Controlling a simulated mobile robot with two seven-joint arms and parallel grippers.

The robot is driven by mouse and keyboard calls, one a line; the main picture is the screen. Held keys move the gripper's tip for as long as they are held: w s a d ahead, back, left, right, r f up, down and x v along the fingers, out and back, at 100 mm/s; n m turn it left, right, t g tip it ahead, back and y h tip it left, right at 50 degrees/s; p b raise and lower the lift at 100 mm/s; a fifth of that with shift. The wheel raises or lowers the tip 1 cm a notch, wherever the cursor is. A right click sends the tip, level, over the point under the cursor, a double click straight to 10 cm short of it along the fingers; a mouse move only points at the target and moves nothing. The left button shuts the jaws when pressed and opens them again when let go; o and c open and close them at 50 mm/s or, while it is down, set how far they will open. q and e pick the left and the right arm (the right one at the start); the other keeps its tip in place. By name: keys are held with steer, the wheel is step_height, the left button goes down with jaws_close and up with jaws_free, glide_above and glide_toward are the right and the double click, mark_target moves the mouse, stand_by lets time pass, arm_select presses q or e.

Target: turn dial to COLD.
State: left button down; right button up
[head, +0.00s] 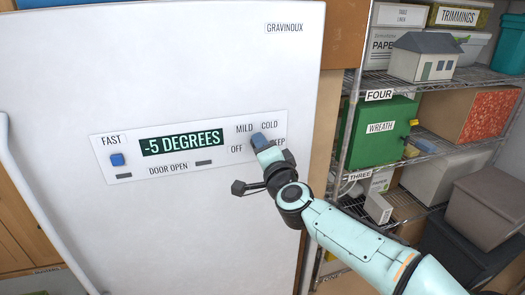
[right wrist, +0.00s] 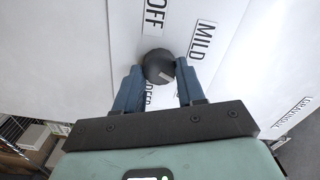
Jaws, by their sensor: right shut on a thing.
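The dial (right wrist: 158,65) is a dark round knob on the white control panel (head: 183,168) of the fridge. Around it are the labels OFF, MILD and COLD, and one partly covered that ends in "EEP". My right gripper (head: 260,142) is at the dial, its blue fingers on either side of it and shut on it. In the head view the fingers hide the dial. In the right wrist view the dial sits between the fingertips, with a small pale mark whose setting I cannot tell. The panel's display (head: 181,142) reads -5 DEGREES. My left gripper is out of view.
A blue FAST button (head: 117,159) is at the panel's left end. The fridge door handle (head: 30,205) curves along the left. A wire shelf (head: 440,78) with boxes, a green WREATH bin (head: 378,133) and a small house (head: 423,58) stands right, near my right arm.

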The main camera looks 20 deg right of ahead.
steer(key=shift+m, duration=0.9)
steer(key=o, duration=1)
steer(key=shift+o, duration=0.2)
steer(key=shift+s, duration=0.1)
steer(key=s+b, duration=0.1)
steer(key=s, duration=1.2)
steer(key=shift+d+b, duration=0.25)
steer(key=shift+b, duration=0.1)
steer(key=shift+s, duration=0.1)
